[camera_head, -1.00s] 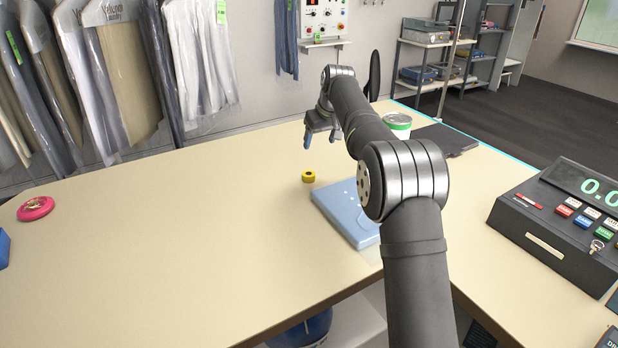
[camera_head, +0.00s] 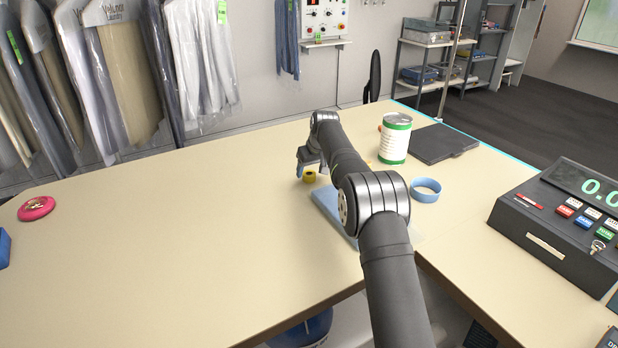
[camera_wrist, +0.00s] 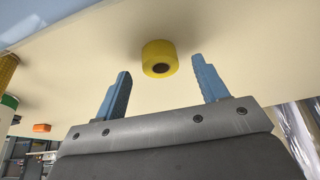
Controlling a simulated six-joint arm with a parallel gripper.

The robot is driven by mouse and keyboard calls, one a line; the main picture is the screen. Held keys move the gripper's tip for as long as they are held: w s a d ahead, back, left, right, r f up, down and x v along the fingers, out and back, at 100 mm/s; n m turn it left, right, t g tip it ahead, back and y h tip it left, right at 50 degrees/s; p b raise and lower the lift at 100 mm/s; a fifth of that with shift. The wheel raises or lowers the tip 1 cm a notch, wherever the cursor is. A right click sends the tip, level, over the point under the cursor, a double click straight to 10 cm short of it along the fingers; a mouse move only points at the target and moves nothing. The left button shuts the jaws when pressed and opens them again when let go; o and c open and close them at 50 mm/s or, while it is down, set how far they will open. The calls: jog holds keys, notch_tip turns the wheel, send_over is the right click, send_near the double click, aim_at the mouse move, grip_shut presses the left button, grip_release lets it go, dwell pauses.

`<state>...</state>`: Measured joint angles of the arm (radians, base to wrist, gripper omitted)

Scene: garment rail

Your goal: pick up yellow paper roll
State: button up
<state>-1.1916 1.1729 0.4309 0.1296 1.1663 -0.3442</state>
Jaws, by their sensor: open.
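The yellow paper roll (camera_head: 310,176) stands on the tan counter (camera_head: 190,230), just left of the folded blue garment. In the wrist view the yellow roll (camera_wrist: 159,58) lies ahead of and between the two blue fingers, with its dark core hole showing. My gripper (camera_head: 304,168) is lowered close beside the roll at the counter. In the wrist view my gripper (camera_wrist: 160,82) is open and empty, with clear gaps between each finger and the roll.
A folded light blue garment (camera_head: 328,204) lies partly under my arm. A white and green can (camera_head: 395,138), a dark flat pad (camera_head: 443,143) and a blue ring (camera_head: 426,190) are to the right. A pink round item (camera_head: 36,208) sits far left. The counter's left middle is clear.

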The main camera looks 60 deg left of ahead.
jog(key=shift+x, duration=1.2)
jog(key=c, duration=1.1)
jog(key=shift+r, duration=0.1)
